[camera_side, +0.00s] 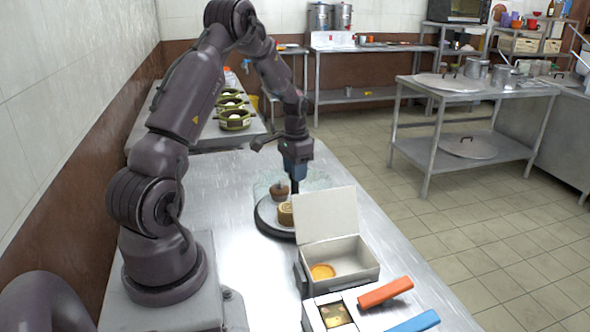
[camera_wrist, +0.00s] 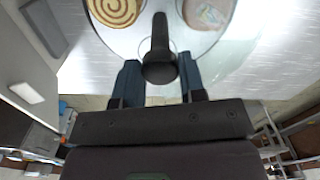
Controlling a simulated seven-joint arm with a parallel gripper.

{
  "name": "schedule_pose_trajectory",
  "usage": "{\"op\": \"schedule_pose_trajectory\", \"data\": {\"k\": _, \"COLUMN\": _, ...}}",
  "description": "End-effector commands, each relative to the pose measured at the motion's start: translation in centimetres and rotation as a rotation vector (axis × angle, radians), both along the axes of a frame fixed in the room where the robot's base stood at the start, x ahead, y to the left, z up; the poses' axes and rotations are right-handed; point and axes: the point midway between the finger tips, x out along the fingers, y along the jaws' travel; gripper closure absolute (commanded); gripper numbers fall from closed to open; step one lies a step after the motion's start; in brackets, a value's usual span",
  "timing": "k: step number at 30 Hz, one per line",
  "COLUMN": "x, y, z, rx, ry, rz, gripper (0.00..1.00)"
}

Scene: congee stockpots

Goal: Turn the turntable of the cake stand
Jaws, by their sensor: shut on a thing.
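The cake stand (camera_side: 267,228) is a round, dark-rimmed turntable on the steel table, beyond the open white box. A brown cake (camera_side: 279,190) and a rolled cake (camera_side: 286,214) sit on it, and clear glass shows around it. In the wrist view the spiral face of the rolled cake (camera_wrist: 115,8) and a pinkish cake (camera_wrist: 208,12) show at the top. My gripper (camera_side: 295,184) points down at the stand. In the wrist view my blue fingers (camera_wrist: 160,78) are on both sides of a black handle (camera_wrist: 160,48), shut on it. The fingertip contact is partly hidden.
An open white box (camera_side: 340,258) with an orange item inside stands close in front of the stand. A smaller box (camera_side: 334,315), a red-handled (camera_side: 385,292) and a blue-handled thing (camera_side: 416,322) lie nearer. Green bowls (camera_side: 234,119) stand behind. The table left of the stand is clear.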

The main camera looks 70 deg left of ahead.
Motion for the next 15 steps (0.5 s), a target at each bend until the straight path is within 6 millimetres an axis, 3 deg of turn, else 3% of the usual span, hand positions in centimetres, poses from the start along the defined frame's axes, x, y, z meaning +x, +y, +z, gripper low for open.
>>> {"op": "schedule_pose_trajectory", "data": {"k": 15, "x": 0.03, "y": 0.01, "z": 0.1, "rx": 0.0, "ry": -0.001, "rz": -0.2, "gripper": 1.0}}
